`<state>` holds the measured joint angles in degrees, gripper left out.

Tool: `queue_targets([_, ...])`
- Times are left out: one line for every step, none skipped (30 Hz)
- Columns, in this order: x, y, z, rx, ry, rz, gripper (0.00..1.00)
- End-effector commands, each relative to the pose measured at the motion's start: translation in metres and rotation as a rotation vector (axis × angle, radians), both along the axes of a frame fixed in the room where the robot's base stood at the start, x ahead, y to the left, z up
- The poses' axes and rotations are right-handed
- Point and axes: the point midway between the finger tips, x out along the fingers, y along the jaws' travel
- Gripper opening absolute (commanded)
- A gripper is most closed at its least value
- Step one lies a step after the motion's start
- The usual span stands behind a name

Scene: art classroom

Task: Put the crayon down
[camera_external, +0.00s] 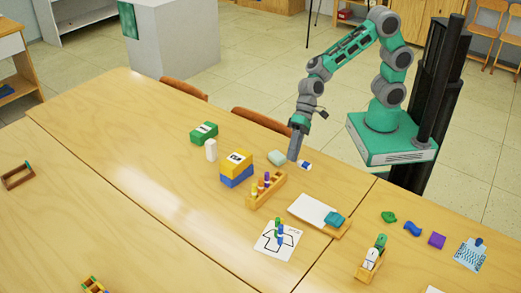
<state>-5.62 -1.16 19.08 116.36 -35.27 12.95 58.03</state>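My gripper (295,150) points down low over the table's far edge, next to a small white and blue item (305,165). Its fingers are too small to tell whether they are open or shut, and I cannot make out a crayon in them. Several crayon-like sticks, yellow, orange and purple, stand in a wooden holder (256,202) to the lower left of the gripper. A green and a blue stick (279,229) show upright at a white sheet with a black outline drawing (268,246) nearer the camera.
A yellow box on a blue one (236,181), a green box (203,133), a white block (211,150) and a pale green block (276,158) stand left. A wooden tray with white paper (309,209) and another holder (367,274) lie right. The left tabletop is largely clear.

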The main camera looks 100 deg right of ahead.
Motion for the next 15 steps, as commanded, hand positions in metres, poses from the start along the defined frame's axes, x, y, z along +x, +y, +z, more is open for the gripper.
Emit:
queue_targets([-0.019,-0.044,0.008,-0.185,-0.070,0.075,0.36])
queue_targets([-0.035,-0.072,0.010,-0.303,-0.092,0.132,0.36])
queue_targets([-0.058,-0.109,0.011,-0.442,-0.102,0.206,0.36])
queue_targets([-0.076,-0.133,0.012,-0.530,-0.098,0.259,0.36])
queue_targets([-0.095,-0.154,0.013,-0.603,-0.085,0.308,0.36])
queue_targets([-0.117,-0.177,0.014,-0.676,-0.065,0.366,0.36])
queue_targets([-0.132,-0.191,0.014,-0.718,-0.046,0.404,0.36])
queue_targets([-0.145,-0.202,0.014,-0.748,-0.030,0.436,0.36])
queue_targets([-0.159,-0.212,0.015,-0.775,-0.011,0.470,0.36])
queue_targets([-0.167,-0.218,0.015,-0.789,0.000,0.488,0.36])
queue_targets([-0.172,-0.221,0.014,-0.797,0.008,0.501,0.36])
queue_targets([-0.176,-0.224,0.014,-0.803,0.015,0.512,0.36])
queue_targets([-0.177,-0.225,0.014,-0.805,0.017,0.516,0.36])
queue_targets([-0.177,-0.225,0.014,-0.805,0.017,0.517,0.36])
queue_targets([-0.177,-0.224,0.014,-0.805,0.017,0.517,0.36])
